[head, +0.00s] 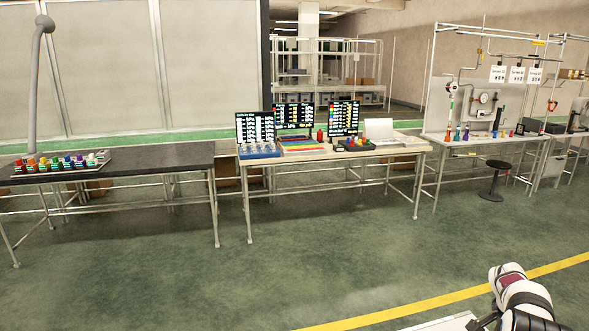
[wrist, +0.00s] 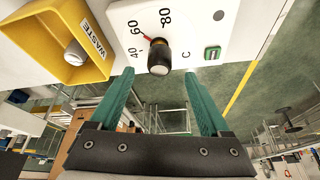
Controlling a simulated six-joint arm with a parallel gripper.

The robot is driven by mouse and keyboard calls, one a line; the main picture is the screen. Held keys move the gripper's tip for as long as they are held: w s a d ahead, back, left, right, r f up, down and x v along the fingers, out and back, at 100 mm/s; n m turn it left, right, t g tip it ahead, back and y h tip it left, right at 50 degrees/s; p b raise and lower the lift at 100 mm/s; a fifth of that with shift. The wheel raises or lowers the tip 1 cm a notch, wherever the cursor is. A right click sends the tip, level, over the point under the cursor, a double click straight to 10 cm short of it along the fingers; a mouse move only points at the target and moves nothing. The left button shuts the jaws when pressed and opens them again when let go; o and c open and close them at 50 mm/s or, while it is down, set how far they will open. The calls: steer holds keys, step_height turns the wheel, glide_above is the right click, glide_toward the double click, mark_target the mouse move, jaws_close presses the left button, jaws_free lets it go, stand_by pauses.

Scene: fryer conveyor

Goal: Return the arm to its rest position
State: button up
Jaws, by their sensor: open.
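The dial around the knob reads 40, 60 and 80 with a C, and a red mark points near 60. In the head view, a white and black part of my arm shows at the bottom right; the gripper's fingers cannot be made out there.
A yellow bin (wrist: 35,45) labelled WASTE with a pale cylindrical object (wrist: 75,52) in it is left of the panel. A green switch (wrist: 212,53) is right of the knob. In the head view, benches with monitors (head: 295,116) stand far off across open green floor (head: 200,285).

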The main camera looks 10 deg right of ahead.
steer(key=s+v, duration=0.1)
steer(key=v, duration=0.9)
steer(key=w+a+r+n+t+y, duration=0.1)
steer(key=a+r+n, duration=0.2)
steer(key=a, duration=0.9)
steer(key=a+r+n+y, duration=0.1)
steer(key=a+r+n, duration=0.2)
steer(key=a, duration=0.8)
steer(key=s+a+f+n+y, duration=0.2)
steer(key=s+a+n, duration=0.2)
steer(key=s+a, duration=0.6)
steer(key=s+a+f+n+y, duration=0.2)
steer(key=s+a+n, duration=0.3)
steer(key=s+a, duration=0.5)
steer(key=a, duration=0.4)
steer(key=shift+a, duration=0.35)
steer(key=shift+w, duration=0.1)
